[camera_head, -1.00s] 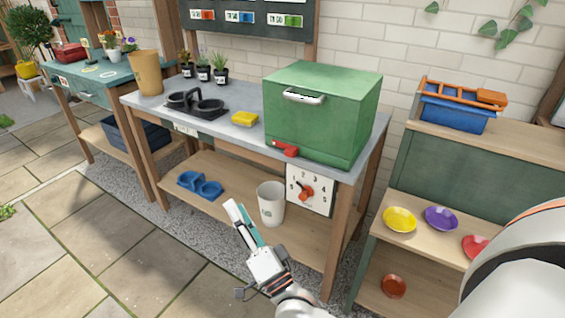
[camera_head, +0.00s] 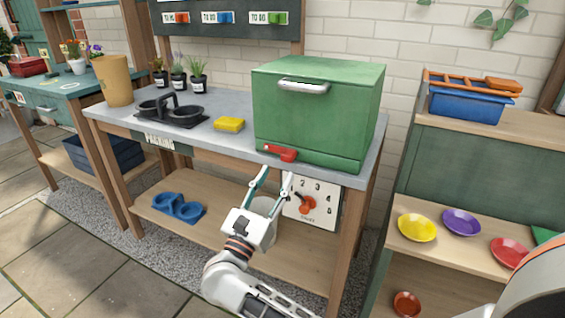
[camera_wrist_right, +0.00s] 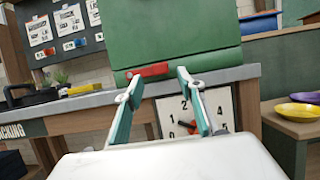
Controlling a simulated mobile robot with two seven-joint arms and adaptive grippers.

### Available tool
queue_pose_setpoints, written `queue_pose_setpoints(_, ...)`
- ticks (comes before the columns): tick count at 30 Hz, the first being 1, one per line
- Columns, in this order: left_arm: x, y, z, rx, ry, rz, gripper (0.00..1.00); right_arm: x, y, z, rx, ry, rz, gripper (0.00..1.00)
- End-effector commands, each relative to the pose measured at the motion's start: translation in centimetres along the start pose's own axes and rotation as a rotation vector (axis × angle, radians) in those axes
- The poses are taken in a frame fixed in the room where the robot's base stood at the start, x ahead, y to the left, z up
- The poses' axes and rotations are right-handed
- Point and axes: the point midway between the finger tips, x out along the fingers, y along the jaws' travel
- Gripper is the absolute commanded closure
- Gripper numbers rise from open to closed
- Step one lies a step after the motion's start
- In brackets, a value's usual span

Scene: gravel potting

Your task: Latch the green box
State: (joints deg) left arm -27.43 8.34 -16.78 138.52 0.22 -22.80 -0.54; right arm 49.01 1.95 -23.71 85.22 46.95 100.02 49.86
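The green box (camera_head: 318,110) stands on the grey bench top with its front face closed and a silver handle (camera_head: 303,87) near its top edge. Its red latch (camera_head: 280,152) sits at the bottom of the front, left of the middle; it also shows in the right wrist view (camera_wrist_right: 147,70), lying nearly level. My right gripper (camera_head: 274,177) is open and empty, just below and in front of the latch. In the right wrist view its fingertips (camera_wrist_right: 158,82) stand apart on either side of the latch, seemingly short of it. My left gripper is out of view.
A numbered dial board (camera_head: 312,203) with a red pointer hangs below the bench edge, close to my right gripper. A yellow sponge (camera_head: 229,124) lies left of the box. Right is a shelf with coloured bowls (camera_head: 417,227).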

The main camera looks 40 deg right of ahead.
Motion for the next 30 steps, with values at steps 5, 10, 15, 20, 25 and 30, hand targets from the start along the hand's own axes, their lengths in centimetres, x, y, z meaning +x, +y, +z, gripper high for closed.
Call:
queue_pose_setpoints(5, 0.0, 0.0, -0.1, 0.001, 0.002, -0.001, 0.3, 3.0, 0.0, 0.3, 0.0, -0.006, -0.001, 0.61)
queue_pose_setpoints(10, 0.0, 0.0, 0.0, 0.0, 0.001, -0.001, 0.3, 5.2, -0.1, 0.2, -0.002, -0.004, 0.0, 0.61)
queue_pose_setpoints(15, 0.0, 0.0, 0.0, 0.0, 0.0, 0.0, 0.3, 6.4, 0.0, 0.1, -0.003, -0.003, 0.001, 0.61)
queue_pose_setpoints(20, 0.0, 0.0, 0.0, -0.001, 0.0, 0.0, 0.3, 6.6, 0.0, 0.1, -0.004, -0.003, 0.001, 0.61)
queue_pose_setpoints(25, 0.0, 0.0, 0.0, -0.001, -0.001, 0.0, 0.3, 6.6, 0.0, 0.1, -0.004, -0.003, 0.001, 0.72)
queue_pose_setpoints(30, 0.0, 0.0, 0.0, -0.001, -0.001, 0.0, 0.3, 6.5, 0.0, 0.1, -0.004, -0.002, 0.001, 1.0)
